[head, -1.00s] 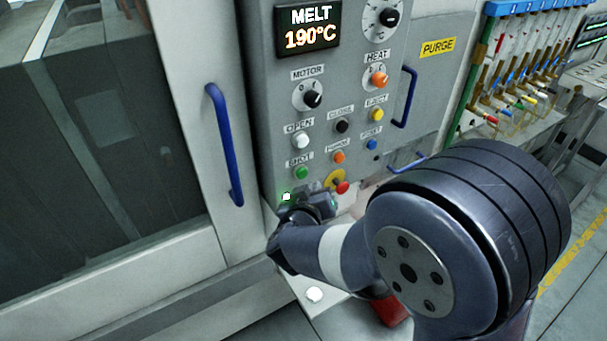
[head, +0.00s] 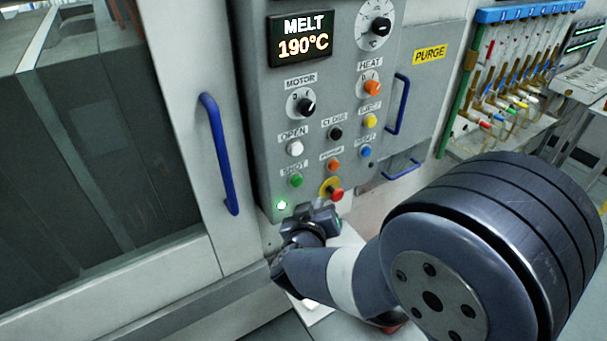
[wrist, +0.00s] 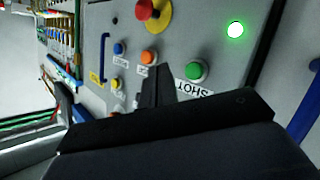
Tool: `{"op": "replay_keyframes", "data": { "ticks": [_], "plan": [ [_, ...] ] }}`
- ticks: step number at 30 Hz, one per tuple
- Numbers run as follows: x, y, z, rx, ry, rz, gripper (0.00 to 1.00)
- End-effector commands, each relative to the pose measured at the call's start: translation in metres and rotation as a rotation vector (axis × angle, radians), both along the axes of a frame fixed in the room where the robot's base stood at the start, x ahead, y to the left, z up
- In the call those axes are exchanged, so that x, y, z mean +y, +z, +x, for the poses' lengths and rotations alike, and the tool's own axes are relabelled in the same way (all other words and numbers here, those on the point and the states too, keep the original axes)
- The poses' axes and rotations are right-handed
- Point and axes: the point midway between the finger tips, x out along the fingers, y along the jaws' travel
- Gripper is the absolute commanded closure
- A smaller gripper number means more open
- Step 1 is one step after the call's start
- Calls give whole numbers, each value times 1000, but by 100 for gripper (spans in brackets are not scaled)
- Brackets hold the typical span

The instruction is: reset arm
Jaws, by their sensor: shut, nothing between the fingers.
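My gripper (head: 318,216) is small and partly hidden by my own wrist in the head view, low in front of the grey control panel (head: 350,60). It is just below and left of the red knob on a yellow disc (head: 336,194), and right of a lit green lamp (head: 281,205). In the wrist view the fingers (wrist: 158,82) are together and empty, pointing at the panel between the orange button (wrist: 149,57) and the green SHOT button (wrist: 196,71). Whether they touch the panel cannot be told.
The panel carries several buttons, dials and a MELT 190°C display (head: 303,38). Blue handles stand out on the left door (head: 220,155) and right of the panel (head: 397,104). A rack of hoses (head: 510,75) is at upper right. Open floor shows at far right.

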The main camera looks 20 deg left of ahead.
Motion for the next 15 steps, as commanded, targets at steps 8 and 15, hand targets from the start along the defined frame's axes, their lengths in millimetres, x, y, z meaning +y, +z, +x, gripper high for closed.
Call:
{"op": "replay_keyframes", "data": {
  "ticks": [8, 15],
  "plan": [
    [17, 0, 15, -1, 0, 0, 100],
    [13, -5, 11, -2, -1, 3, 100]
  ]
}}
